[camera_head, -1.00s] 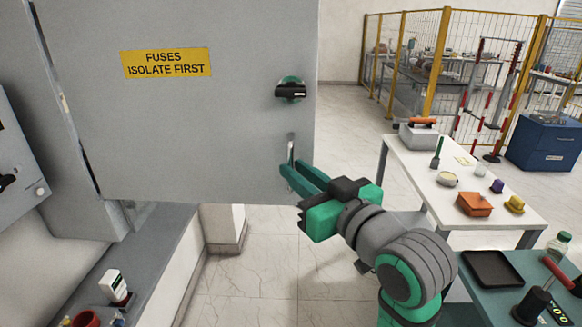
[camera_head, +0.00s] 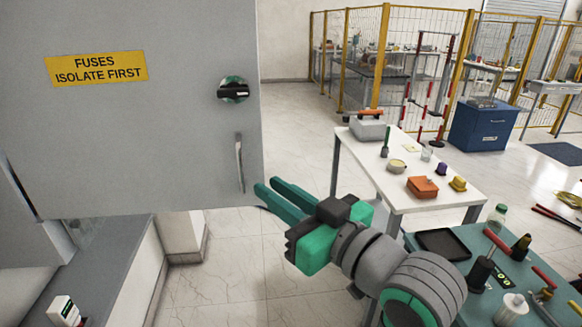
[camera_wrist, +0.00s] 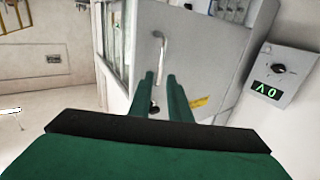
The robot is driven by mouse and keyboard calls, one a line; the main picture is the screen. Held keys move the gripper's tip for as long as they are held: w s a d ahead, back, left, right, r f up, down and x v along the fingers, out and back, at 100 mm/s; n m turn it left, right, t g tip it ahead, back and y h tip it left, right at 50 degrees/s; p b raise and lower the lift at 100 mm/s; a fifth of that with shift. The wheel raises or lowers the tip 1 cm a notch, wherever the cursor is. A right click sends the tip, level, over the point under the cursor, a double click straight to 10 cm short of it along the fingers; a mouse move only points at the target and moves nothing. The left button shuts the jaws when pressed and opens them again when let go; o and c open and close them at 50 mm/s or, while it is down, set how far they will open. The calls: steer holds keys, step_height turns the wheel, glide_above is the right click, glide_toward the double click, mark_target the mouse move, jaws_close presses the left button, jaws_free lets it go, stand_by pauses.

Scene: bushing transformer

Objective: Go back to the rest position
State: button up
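My gripper (camera_head: 279,198) is just right of and below the handle of the grey cabinet door, apart from it. Its two green fingers are parted with nothing between them. The grey door (camera_head: 130,150) carries a yellow label reading "FUSES ISOLATE FIRST" (camera_head: 97,68), a black and green knob (camera_head: 233,90) and a vertical metal handle (camera_head: 239,163). The door stands swung out from the cabinet. In the wrist view the handle (camera_wrist: 160,48) shows beyond the fingertips (camera_wrist: 159,75), and the door (camera_wrist: 195,50) lies behind it.
A white table (camera_head: 440,185) with a grey box, an orange box and small items stands at the right. A green-topped bench (camera_head: 420,268) with tools and a black tray is below my arm. A yellow fence (camera_head: 385,60) and blue cabinet (camera_head: 484,124) are behind. Floor between door and table is clear.

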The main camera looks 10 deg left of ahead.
steer(key=w+d+f+m+t+h, duration=0.15)
steer(key=f+m, duration=0.25)
steer(key=f, duration=0.4)
steer(key=w+d+f+m+t+h, duration=0.1)
steer(key=d+f+m+t+h, duration=0.2)
steer(key=f, duration=0.5)
steer(key=w+d+f+m+t+h, duration=0.1)
steer(key=f+m+h, duration=0.25)
steer(key=f, duration=0.45)
steer(key=s+d+f+m+h, duration=0.1)
steer(key=s+f+m+h, duration=0.1)
steer(key=s+f, duration=0.4)
steer(key=s+d+f+m+h, duration=0.1)
steer(key=s+f+m+h, duration=0.15)
steer(key=f, duration=0.55)
steer(key=s+f+n+g, duration=0.1)
steer(key=s+f, duration=0.3)
steer(key=s, duration=0.9)
steer(key=s+f+n+g+h, duration=0.1)
steer(key=s+f+n, duration=0.3)
steer(key=s, duration=0.9)
steer(key=shift+s+d, duration=0.4)
steer(key=shift+w, duration=0.15)
steer(key=shift+h, duration=0.25)
